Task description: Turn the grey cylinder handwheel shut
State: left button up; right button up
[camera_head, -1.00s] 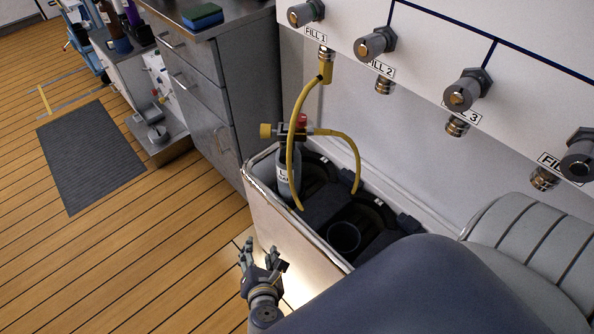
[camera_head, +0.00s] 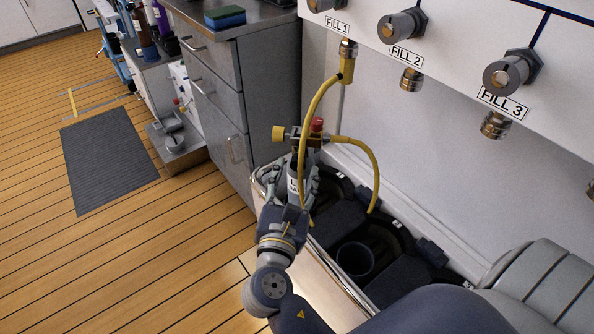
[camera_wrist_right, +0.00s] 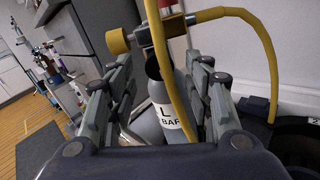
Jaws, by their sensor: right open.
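The grey cylinder (camera_head: 295,186) stands in the bin at the wall and shows behind my fingers. In the right wrist view its grey body (camera_wrist_right: 172,110) with a white label is between my fingers. Its valve has a yellow knob (camera_head: 278,133) on the left side, also in the wrist view (camera_wrist_right: 117,41), and a red knob (camera_head: 317,125). I cannot tell for certain which one is the handwheel. My right gripper (camera_head: 295,180) is open, its fingers either side of the cylinder's upper body below the valve. Contact cannot be made out. My left gripper is not in view.
A yellow hose (camera_head: 318,102) runs from the FILL 1 fitting (camera_head: 348,48) down past the cylinder; another yellow hose (camera_head: 372,165) hangs right of the valve. The bin (camera_head: 325,262) has dark holders, one with an open cup (camera_head: 355,258). Grey drawers (camera_head: 215,95) stand left.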

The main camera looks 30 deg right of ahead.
aim_at(298, 163)
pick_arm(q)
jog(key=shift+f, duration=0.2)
pick_arm(e)
jog(key=shift+x, duration=1.4)
jog(key=c, duration=1)
jog(key=shift+c, duration=0.2)
